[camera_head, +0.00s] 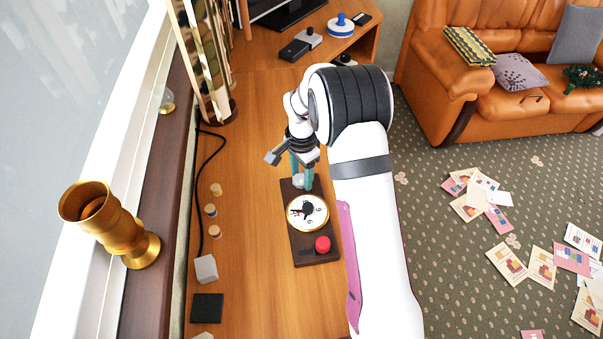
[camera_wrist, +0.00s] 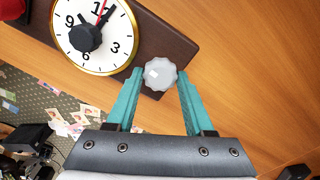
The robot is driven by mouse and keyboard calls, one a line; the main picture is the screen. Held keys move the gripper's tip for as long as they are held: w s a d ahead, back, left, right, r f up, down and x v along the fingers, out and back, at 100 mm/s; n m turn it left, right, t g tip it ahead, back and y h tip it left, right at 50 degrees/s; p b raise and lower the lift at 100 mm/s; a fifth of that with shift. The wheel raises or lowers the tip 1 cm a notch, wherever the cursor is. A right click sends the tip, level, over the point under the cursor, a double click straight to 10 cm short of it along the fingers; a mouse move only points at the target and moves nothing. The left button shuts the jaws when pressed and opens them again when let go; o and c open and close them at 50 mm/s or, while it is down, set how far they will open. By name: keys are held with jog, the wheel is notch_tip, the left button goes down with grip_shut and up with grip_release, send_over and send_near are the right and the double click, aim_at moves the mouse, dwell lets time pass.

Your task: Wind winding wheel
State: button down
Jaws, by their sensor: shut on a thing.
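The winding wheel (camera_wrist: 160,74) is a pale, translucent, scalloped knob at one end of a dark wooden board (camera_wrist: 165,35). It also shows in the head view (camera_head: 298,181) at the far end of the board. My gripper (camera_wrist: 160,88) has its two teal fingers on either side of the wheel, shut on it. In the head view my gripper (camera_head: 302,178) reaches down to the wheel from above. A white clock dial (camera_head: 308,212) with a gold rim, black numbers, a black centre knob and a red hand is mid-board. A red button (camera_head: 322,243) is at the near end.
The board lies on a wooden desk (camera_head: 255,120). Several small corks (camera_head: 212,210), a grey cube (camera_head: 206,268) and a black square (camera_head: 207,308) lie to its left. A pink sheet (camera_head: 349,250) lies on its right.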

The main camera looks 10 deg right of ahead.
jog(key=shift+m, duration=0.6)
jog(key=shift+c, duration=1.4)
grip_release()
